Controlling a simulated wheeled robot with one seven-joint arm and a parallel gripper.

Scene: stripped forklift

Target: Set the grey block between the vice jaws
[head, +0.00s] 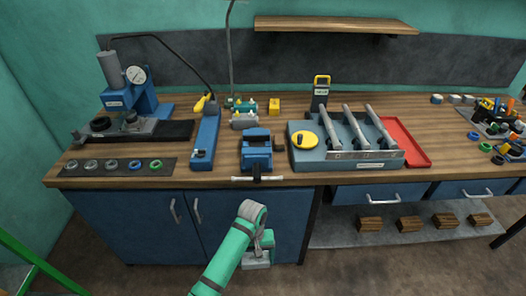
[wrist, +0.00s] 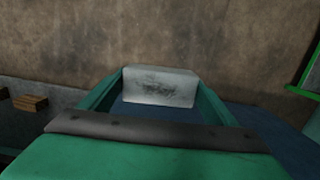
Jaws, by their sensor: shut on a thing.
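The grey block (wrist: 160,87) is between the fingertips of my gripper (wrist: 160,90) in the wrist view, with dark smudges on its face. My gripper is shut on it. In the head view my gripper (head: 258,252) hangs low in front of the blue cabinet doors, below the bench top, and the block (head: 256,264) shows at its lower end. The blue vice (head: 256,147) stands at the bench's front edge, above and behind my gripper, with its bar handle (head: 257,179) across the front. The gap between its jaws is too small to judge.
The bench edge (head: 130,182) lies between my gripper's height and the vice. A blue long tool (head: 205,140) stands left of the vice, and a grey fixture with a yellow knob (head: 305,140) stands right. A shelf with wooden blocks (head: 410,224) is low at right.

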